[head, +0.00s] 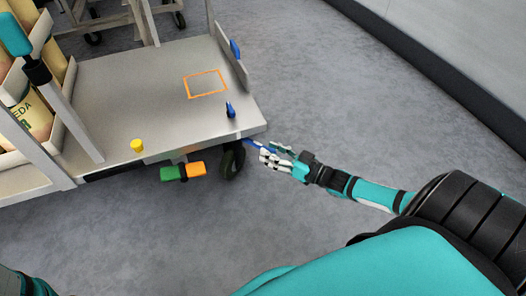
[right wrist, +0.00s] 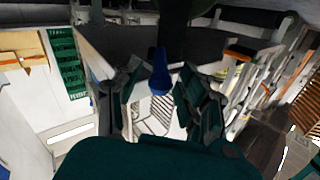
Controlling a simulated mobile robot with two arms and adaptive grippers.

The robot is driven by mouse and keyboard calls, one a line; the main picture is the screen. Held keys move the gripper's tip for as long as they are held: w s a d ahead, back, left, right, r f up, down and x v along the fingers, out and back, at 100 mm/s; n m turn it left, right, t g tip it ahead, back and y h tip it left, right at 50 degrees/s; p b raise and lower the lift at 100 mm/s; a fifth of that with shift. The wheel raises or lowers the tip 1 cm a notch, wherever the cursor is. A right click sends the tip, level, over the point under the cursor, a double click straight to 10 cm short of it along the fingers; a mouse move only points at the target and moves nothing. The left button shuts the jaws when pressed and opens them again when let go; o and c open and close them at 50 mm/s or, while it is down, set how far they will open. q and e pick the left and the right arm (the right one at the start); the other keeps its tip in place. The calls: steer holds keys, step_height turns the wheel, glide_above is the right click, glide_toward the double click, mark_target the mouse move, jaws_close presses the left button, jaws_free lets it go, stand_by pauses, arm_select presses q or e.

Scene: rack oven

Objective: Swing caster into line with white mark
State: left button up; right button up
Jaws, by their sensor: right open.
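The caster (head: 232,160) has a dark wheel and sits under the near right corner of the cart deck (head: 150,85). A blue lever (head: 258,145) sticks out beside it to the right. My right gripper (head: 268,156) is open at the lever's outer end. In the right wrist view the blue lever (right wrist: 160,73) shows between the spread fingers (right wrist: 160,98); I cannot tell whether they touch it. I cannot make out the white mark clearly. My left gripper is not in view.
A green and orange pedal (head: 182,172) hangs under the deck's front edge. The grey floor (head: 330,100) right of the cart is clear.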

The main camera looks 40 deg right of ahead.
mark_target(263, 146)
steer(key=shift+b+x, duration=0.6)
steer(key=shift+x, duration=1.05)
jaws_close()
